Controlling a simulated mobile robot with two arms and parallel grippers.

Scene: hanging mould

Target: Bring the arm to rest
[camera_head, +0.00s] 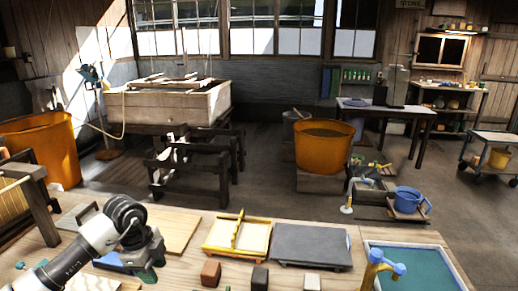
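My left arm comes in from the bottom left, with a white link and a black ringed wrist joint. My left gripper (144,256) is at the wrist's lower right, low over the left part of the wooden workbench (190,279). It is small and partly hidden by the wrist, so I cannot tell whether its fingers are open or shut, or whether it touches the bench. A blue item (108,262) shows just left of it. My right arm and gripper are not in view.
Right of the gripper are a wooden board (172,232), a yellow-framed mould (238,236), a dark grey slab (311,246) and small blocks (211,274). A teal-filled basin (420,270) is at right. Orange tubs (323,146) and a vat (170,104) stand beyond. Open floor lies between.

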